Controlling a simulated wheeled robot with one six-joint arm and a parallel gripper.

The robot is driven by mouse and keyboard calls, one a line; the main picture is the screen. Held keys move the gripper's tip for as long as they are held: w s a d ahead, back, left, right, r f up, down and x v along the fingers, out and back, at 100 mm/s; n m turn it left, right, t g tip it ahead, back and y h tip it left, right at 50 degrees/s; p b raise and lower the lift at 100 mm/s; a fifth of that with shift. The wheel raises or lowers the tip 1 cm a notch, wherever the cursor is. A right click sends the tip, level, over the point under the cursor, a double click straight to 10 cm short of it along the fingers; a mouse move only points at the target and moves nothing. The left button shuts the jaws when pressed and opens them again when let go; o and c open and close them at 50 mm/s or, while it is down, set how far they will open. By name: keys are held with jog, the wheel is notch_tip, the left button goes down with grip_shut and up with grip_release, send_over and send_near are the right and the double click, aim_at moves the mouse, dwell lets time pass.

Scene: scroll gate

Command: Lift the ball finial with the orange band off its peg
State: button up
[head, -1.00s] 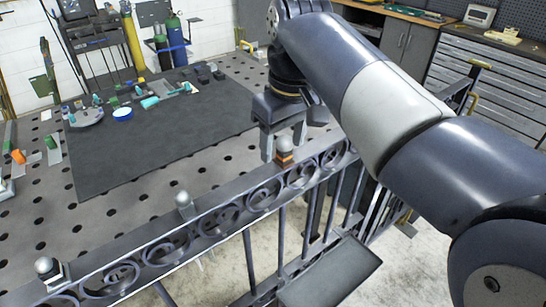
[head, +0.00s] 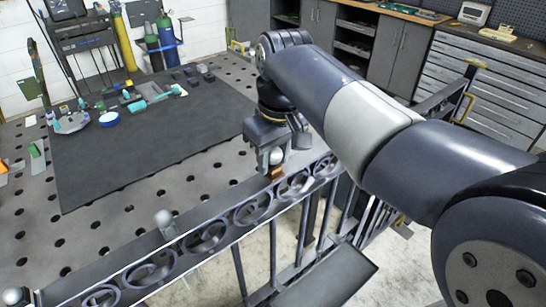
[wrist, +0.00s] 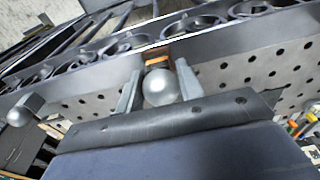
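The ball finial with the orange band (head: 276,158) sits on the top rail of the dark scroll gate (head: 208,236). In the wrist view the grey ball (wrist: 161,88) is in the middle, with its orange band (wrist: 157,62) just beyond it. My gripper (head: 277,164) is down over this finial, with one finger on each side of the ball. In the wrist view the gripper (wrist: 159,70) is open, with a narrow gap at the left finger; the right finger is very close to the ball. The peg is hidden.
Another ball finial (head: 164,222) stands further left on the rail, and one more (head: 17,296) is at the bottom left corner. A perforated table (head: 110,225) with a dark mat (head: 150,150) lies behind the gate. Small tools sit at the mat's far side.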

jog(key=c, duration=0.7)
